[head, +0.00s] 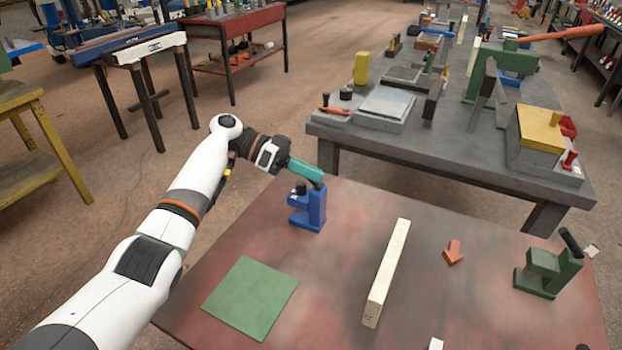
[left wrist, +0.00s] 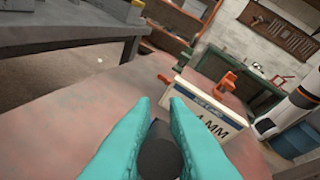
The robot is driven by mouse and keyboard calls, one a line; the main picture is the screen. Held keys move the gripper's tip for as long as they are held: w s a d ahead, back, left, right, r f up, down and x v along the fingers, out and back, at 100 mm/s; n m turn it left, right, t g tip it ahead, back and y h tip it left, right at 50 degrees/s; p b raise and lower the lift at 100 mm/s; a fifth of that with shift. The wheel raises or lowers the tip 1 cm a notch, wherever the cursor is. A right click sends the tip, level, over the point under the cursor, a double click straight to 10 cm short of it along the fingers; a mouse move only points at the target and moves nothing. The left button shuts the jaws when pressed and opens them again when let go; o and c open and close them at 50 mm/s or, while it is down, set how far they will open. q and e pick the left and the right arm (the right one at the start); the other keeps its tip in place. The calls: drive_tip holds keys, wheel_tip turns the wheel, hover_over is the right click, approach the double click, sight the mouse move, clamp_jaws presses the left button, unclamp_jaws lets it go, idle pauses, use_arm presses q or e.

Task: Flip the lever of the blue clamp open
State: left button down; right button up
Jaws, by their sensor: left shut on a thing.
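The blue clamp (head: 312,209) stands upright on the reddish table, near its far left edge. My left gripper (head: 316,179) reaches in from the left, with its teal fingers at the clamp's top. They are shut on the dark lever (left wrist: 158,155), whose rounded grip shows between the two fingers in the left wrist view (left wrist: 155,130). In the head view the fingers hide most of the lever, so its exact angle is hard to tell. My right gripper is not in view.
A green clamp (head: 543,271) with a black lever stands at the table's right. A pale bar (head: 388,270), an orange arrow (head: 453,252) and a flat green square (head: 252,297) lie on the table. A grey bench (head: 460,150) stands close behind.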

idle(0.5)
use_arm(q)
drive_tip(key=c, duration=1.4)
unclamp_jaws()
